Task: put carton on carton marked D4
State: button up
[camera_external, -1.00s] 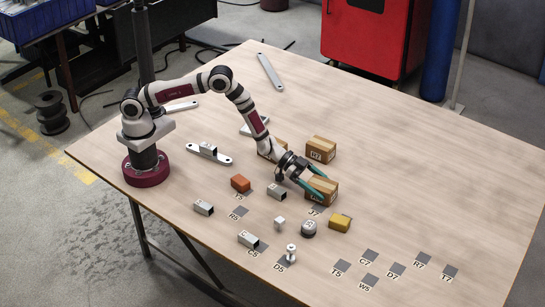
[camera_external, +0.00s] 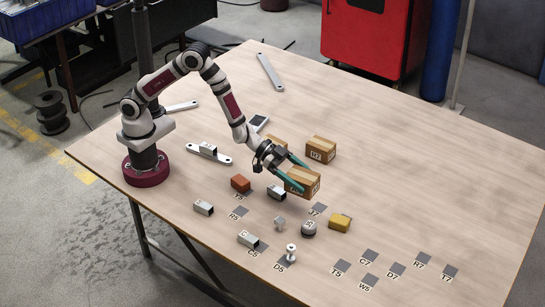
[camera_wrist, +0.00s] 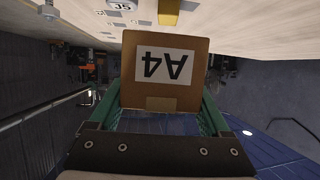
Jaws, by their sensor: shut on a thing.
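My gripper (camera_external: 304,181) is shut on a brown cardboard carton (camera_external: 308,184), with its teal fingers on either side. The carton is held a little above the table. In the wrist view the held carton (camera_wrist: 165,90) fills the middle, and its label reads A4 upside down. A second carton (camera_external: 277,143) stands just behind my gripper, partly hidden by it, and its label cannot be read. A third carton (camera_external: 321,149) stands to the right, and its label appears to read R7. I cannot see a carton label that clearly reads D4.
Marked grey squares lie towards the front right. The table's far right is clear.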

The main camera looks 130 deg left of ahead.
jog(key=shift+d+r, duration=0.4)
jog(key=shift+d, duration=0.25)
jog(key=shift+a+r, duration=0.1)
jog(key=shift+r, duration=0.15)
jog(key=s+a+r+n+g+y, duration=0.7)
jog(key=s+a+n+y, duration=0.3)
jog(key=n+y, duration=0.15)
jog(key=s+d+f+n+g, duration=0.1)
jog(key=s+n+g, duration=0.45)
jog(key=s, duration=0.55)
send_over(277, 141)
jog(key=s+d, duration=0.1)
jog(key=d, duration=0.1)
jog(key=shift+g+y, duration=0.25)
jog(key=shift+g, duration=0.2)
jog(key=f, duration=0.7)
jog(key=shift+a+f, duration=0.1)
jog(key=shift+a, duration=0.1)
notch_tip(277, 141, down, 3)
jog(key=shift+a+f, duration=0.1)
jog(key=shift+f, duration=0.4)
